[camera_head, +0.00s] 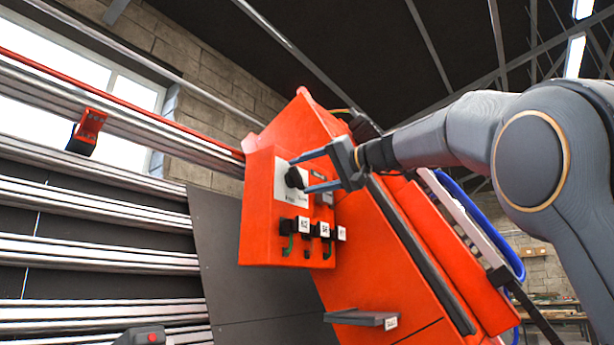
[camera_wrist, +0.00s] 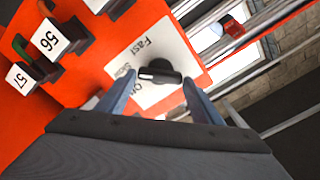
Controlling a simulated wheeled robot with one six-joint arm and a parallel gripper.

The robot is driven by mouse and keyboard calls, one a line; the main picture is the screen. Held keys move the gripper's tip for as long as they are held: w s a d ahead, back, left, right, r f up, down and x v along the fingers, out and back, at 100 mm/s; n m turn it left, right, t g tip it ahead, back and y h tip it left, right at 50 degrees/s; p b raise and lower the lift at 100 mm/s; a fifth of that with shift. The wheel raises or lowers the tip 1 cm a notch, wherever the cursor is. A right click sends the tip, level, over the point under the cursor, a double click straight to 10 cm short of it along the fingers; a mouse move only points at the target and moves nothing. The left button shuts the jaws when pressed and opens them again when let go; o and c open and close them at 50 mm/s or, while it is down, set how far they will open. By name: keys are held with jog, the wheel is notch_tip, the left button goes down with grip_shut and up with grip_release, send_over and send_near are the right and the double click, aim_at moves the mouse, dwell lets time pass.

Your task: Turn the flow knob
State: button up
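The flow knob (camera_head: 295,178) is a black knob on a white plate, high on the front of an orange control box (camera_head: 262,200). In the wrist view the knob (camera_wrist: 160,73) sits on the white label plate (camera_wrist: 150,55), which reads "Fast" and other words partly hidden. My gripper (camera_head: 306,172) is open, with its two blue-grey fingers reaching toward the plate, above and below the knob. In the wrist view my gripper (camera_wrist: 160,100) has one finger on each side of the knob, with gaps showing. I cannot tell whether the fingertips touch the plate.
Black holders with numbered tags (camera_wrist: 52,38) and green hooks sit on the box below the knob. Silver rails (camera_head: 90,255) run along the left, with an orange clamp (camera_head: 88,130) on the upper rail.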

jog(key=shift+o, duration=1.3)
jog(key=b+v, duration=0.3)
jog(key=v, duration=0.4)
jog(key=shift+s+d, duration=0.25)
jog(key=shift+d, duration=0.1)
